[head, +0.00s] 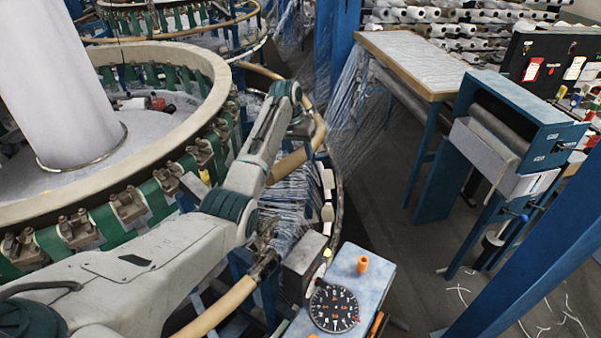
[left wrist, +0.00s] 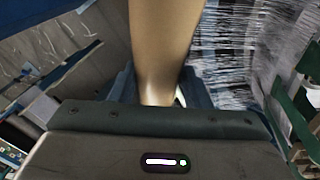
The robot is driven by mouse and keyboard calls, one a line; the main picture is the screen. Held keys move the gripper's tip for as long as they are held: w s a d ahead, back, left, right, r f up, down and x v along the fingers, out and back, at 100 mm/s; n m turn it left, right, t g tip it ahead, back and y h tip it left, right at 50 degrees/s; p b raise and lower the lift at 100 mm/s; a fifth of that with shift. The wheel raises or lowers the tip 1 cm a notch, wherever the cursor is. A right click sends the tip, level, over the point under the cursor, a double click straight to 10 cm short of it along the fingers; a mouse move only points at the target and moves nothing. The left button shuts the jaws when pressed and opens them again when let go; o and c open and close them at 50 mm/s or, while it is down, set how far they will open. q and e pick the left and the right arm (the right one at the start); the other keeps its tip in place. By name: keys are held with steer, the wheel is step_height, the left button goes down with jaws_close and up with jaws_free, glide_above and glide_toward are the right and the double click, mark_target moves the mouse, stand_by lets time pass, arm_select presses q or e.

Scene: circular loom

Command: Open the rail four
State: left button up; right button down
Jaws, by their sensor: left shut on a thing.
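A tan curved rail (head: 295,162) runs around the outer edge of the circular loom in the head view. My left gripper (head: 303,120) reaches over to it at the far right bend; its fingers are largely hidden by my own wrist. In the left wrist view the tan rail (left wrist: 165,45) runs between the fingers of my left gripper (left wrist: 155,88), which is shut on it. A lower tan rail section (head: 222,308) lies nearer, with a dark metal joint at its upper end. My right gripper is not in view.
The loom's ring (head: 130,190) with green band and metal clamps fills the left. White threads (head: 350,105) stretch beside the rail. A control box with a dial (head: 334,308) stands in front.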

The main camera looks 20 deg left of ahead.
arm_select(q)
steer(key=w+a+r+g+h, duration=0.1)
steer(key=w+a+r, duration=0.1)
steer(key=r, duration=0.5)
steer(key=shift+w+r, duration=0.25)
steer(key=shift+w, duration=0.3)
steer(key=o, duration=1.4)
steer(key=b+v, duration=0.4)
steer(key=v, duration=0.6)
steer(key=shift+w+r, duration=0.25)
steer(key=shift+r, duration=0.1)
